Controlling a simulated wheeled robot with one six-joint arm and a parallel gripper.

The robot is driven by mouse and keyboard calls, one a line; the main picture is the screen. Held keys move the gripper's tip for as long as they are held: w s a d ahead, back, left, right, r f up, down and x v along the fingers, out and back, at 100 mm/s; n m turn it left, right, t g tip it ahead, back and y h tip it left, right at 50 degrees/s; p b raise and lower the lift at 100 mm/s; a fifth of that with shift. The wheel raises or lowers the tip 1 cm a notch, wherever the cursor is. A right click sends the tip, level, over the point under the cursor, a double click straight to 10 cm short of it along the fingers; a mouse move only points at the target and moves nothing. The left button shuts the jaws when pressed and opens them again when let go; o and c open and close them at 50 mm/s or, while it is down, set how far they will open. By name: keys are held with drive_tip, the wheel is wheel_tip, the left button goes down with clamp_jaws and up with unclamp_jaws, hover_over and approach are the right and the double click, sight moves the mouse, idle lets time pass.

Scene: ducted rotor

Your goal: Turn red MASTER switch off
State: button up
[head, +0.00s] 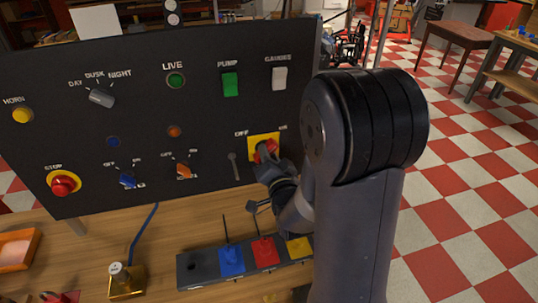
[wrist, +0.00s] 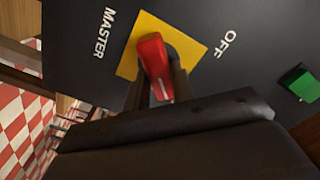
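The red MASTER switch (head: 264,150) is a red handle on a yellow plate (head: 254,140) at the right of the black panel. "OFF" is printed at the plate's upper left in the head view, with another label at its upper right. In the wrist view the red handle (wrist: 152,62) stands across the yellow plate (wrist: 202,46), between "MASTER" and "OFF". My gripper (head: 268,164) is at the switch, with one finger on each side of the handle. In the wrist view my gripper (wrist: 160,88) appears closed on the handle, with its lower end between the fingers.
The panel (head: 140,120) also carries a green PUMP switch (head: 230,84), a white GAUGES switch (head: 279,78) and a red STOP button (head: 63,186). A box with blue, red and yellow blocks (head: 264,252) stands on the bench below my gripper.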

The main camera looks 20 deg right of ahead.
drive_tip(key=c, duration=0.4)
drive_tip(key=shift+c, duration=0.2)
drive_tip(key=shift+n+b, duration=0.3)
drive_tip(key=shift+b, duration=0.25)
drive_tip(key=shift+a+n+b, duration=0.2)
drive_tip(key=shift+n+b, duration=4.1)
drive_tip(key=shift+b, duration=0.25)
drive_tip(key=shift+a+n+b, duration=0.15)
drive_tip(key=shift+n+b, duration=4.15)
drive_tip(key=shift+b, duration=0.25)
drive_tip(key=o, duration=1)
